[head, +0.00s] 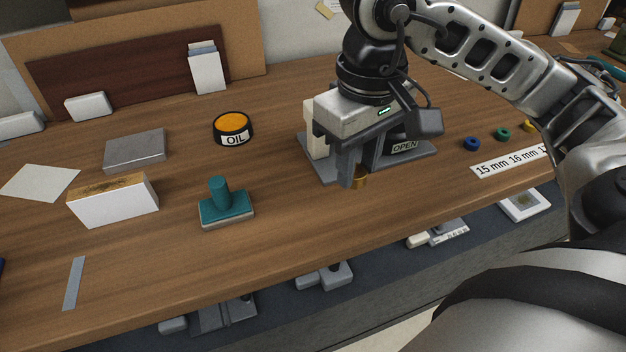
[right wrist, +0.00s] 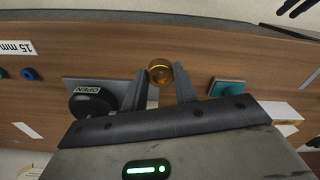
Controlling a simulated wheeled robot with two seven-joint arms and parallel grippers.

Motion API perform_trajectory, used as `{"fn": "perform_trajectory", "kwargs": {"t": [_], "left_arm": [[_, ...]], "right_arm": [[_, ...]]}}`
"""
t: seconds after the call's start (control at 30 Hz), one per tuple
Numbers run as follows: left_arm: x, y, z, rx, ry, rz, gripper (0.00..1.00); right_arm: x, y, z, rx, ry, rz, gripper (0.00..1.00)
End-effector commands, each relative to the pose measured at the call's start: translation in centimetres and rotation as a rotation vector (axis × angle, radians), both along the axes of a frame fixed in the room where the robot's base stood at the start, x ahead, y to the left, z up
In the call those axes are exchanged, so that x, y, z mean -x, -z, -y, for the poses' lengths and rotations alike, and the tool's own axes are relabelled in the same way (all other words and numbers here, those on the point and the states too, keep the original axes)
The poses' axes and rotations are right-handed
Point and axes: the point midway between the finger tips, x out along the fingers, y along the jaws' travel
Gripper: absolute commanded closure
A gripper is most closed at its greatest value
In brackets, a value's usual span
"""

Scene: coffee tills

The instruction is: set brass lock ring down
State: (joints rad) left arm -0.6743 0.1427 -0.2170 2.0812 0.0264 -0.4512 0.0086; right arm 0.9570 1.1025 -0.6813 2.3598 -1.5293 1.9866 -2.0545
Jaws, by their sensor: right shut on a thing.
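The brass lock ring (head: 361,179) is a small gold-coloured ring at the fingertips of my right gripper (head: 355,176), which points down over the bench. In the right wrist view the ring (right wrist: 160,74) sits between the two dark fingertips (right wrist: 164,77), and the gripper is shut on it. The ring appears just in front of the grey base plate (head: 428,162) marked OPEN. I cannot tell whether its underside touches the wood. My left gripper is not in view.
Blue (head: 472,143) and green (head: 503,134) rings stand right, behind a size strip (head: 510,161). A teal-handled stamp (head: 222,204) and OIL tin (head: 233,128) stand left. The wooden bench (head: 290,220) is clear between stamp and gripper; its front edge is close.

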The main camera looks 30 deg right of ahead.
Motion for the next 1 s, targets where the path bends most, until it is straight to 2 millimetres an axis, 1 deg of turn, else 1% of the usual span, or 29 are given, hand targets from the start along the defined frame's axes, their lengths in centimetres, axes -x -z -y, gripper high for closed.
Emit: {"fn": "perform_trajectory", "kwargs": {"t": [0.03, 0.1, 0.2, 0.33, 0.53, 0.6, 0.7, 0.8, 1.0], "left_arm": [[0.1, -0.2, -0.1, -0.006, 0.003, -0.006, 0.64], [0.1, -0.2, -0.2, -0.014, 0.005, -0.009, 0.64], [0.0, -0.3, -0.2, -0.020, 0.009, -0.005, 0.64], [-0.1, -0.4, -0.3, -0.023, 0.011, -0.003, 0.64], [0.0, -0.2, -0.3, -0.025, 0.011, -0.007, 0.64], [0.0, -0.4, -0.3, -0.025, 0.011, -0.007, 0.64], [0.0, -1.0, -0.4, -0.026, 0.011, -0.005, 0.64], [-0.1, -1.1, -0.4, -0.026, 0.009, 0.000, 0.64], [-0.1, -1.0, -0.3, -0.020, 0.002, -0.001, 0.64]], "right_arm": [[-1.3, 0.3, -0.5, -0.005, -0.001, -0.005, 1.00], [-2.8, 1.3, -0.9, -0.003, 0.000, -0.005, 1.00], [-4.2, 3.5, -1.3, -0.001, 0.000, -0.006, 1.00], [-5.7, 5.3, -1.6, -0.001, -0.001, -0.003, 1.00], [-6.8, 6.6, -1.9, -0.001, 0.000, -0.002, 1.00], [-7.3, 7.4, -2.1, 0.000, 0.001, -0.004, 1.00], [-7.0, 9.0, -2.0, 0.000, 0.001, -0.007, 1.00], [-7.1, 9.9, -2.0, 0.000, 0.000, -0.003, 1.00], [-7.2, 10.2, -2.0, 0.000, -0.001, 0.001, 1.00]]}}
